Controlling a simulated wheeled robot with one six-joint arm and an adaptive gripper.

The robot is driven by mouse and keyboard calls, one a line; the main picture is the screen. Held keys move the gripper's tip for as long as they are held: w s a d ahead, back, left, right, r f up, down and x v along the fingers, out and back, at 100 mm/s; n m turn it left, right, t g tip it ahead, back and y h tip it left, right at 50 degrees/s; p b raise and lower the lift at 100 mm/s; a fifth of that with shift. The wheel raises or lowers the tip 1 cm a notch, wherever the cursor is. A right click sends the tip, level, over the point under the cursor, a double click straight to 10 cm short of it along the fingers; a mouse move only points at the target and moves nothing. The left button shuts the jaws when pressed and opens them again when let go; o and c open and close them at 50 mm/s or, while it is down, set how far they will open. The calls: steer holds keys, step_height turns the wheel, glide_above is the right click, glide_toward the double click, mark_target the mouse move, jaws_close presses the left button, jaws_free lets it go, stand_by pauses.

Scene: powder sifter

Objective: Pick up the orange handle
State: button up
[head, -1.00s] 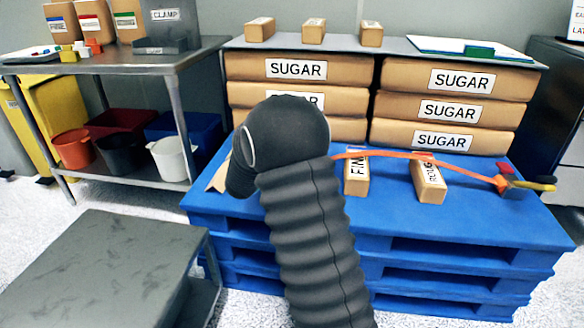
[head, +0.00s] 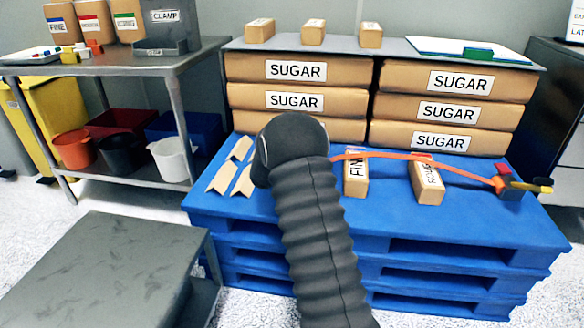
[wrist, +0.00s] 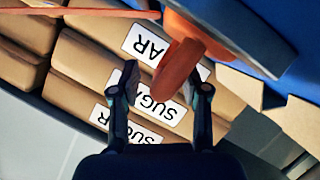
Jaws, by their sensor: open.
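An orange handle (wrist: 181,68) shows large in the wrist view, in front of my gripper and roughly between the line of its fingertips. My gripper (wrist: 163,88) is open, with its two dark fingers apart on either side. I see no contact with the handle, and its exact distance is hard to tell. In the head view, my dark ribbed arm hides the gripper and what is beneath it. A thin orange strip (head: 440,163) runs right from behind the arm to a small cluster of coloured pieces (head: 520,187).
The blue pallet (head: 470,215) bears stacked SUGAR sacks (head: 452,82), two small labelled packs (head: 356,175) and tan cut-out pieces (head: 225,178). A metal shelf table (head: 130,60) stands left. A grey low table (head: 100,270) is at the front left.

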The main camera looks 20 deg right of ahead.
jaws_close()
stand_by(0.3)
